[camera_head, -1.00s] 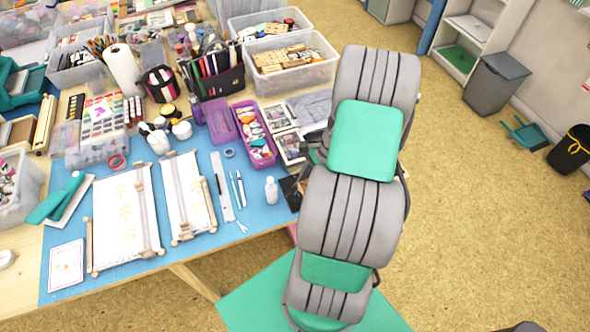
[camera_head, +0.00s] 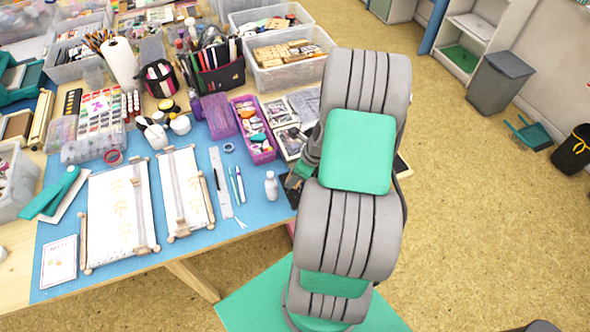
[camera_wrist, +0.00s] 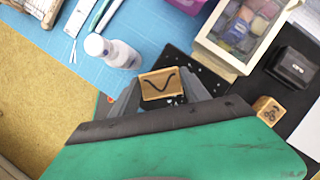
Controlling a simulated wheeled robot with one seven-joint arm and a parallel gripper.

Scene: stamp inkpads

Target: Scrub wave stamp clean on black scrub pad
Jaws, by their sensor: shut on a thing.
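The wave stamp (camera_wrist: 160,84), a small wooden block with a black wavy line on its face, shows in the wrist view between the fingers of my gripper (camera_wrist: 162,92). My gripper is shut on it. The black scrub pad (camera_wrist: 182,66) lies on the table just beyond the stamp, partly hidden by the stamp and the gripper. Whether the stamp touches the pad cannot be told. In the head view my arm hides most of this area, and only a dark edge of the pad (camera_head: 292,184) shows beside it.
A white bottle (camera_wrist: 113,52) stands left of the stamp. A box of colored inkpads (camera_wrist: 242,28) is at the upper right, with a black block (camera_wrist: 293,67) and another wooden stamp (camera_wrist: 267,109) on a dark surface to the right. The table edge is close at the lower left.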

